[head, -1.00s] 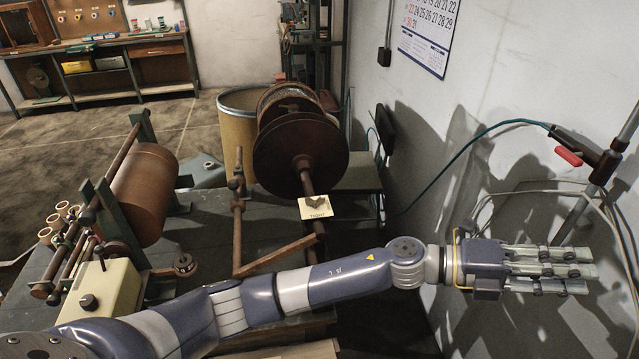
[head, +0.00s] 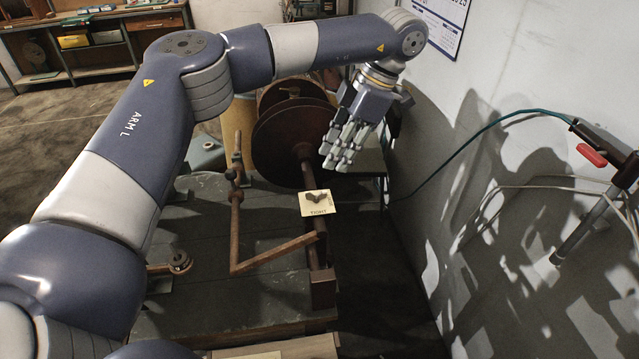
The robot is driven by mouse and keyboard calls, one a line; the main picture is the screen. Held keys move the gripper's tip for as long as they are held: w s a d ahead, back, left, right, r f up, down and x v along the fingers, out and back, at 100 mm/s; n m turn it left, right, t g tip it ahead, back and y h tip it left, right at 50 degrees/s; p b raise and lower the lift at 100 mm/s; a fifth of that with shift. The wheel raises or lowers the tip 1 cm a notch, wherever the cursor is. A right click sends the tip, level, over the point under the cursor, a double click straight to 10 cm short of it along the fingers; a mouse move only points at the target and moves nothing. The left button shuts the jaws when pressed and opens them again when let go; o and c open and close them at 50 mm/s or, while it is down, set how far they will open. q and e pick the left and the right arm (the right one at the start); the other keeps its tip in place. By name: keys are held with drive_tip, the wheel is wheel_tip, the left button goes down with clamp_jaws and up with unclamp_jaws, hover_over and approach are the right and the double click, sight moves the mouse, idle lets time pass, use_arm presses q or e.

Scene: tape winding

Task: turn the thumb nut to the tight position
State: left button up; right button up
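The thumb nut (head: 317,197) is a small dark winged piece on the rusty shaft in front of the large reel (head: 285,145). It sits against a cream card (head: 320,211) marked TIGHT, with its wings spread sideways. My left gripper (head: 343,164) hangs above and slightly right of the nut, fingers pointing down. Its fingers are extended with gaps between them, and nothing shows in them. It is apart from the nut. My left arm hides the drum and rollers on the left of the bench. My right gripper is not in view.
A rusty bent bar (head: 275,253) and upright post (head: 237,190) stand left of the shaft on the bench (head: 220,300). The wall with a calendar (head: 447,22) is close on the right. A hose with a red handle (head: 591,155) hangs there.

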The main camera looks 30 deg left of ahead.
sight(316, 197)
use_arm(q)
drive_tip(key=p+x, duration=0.3)
drive_tip(key=x, duration=0.5)
drive_tip(key=shift+s+f, duration=0.1)
drive_tip(key=shift+f, duration=0.25)
drive_tip(key=shift+s+a+f, duration=0.1)
drive_tip(key=shift+a+f, duration=0.05)
drive_tip(key=shift+f, duration=0.5)
clamp_jaws()
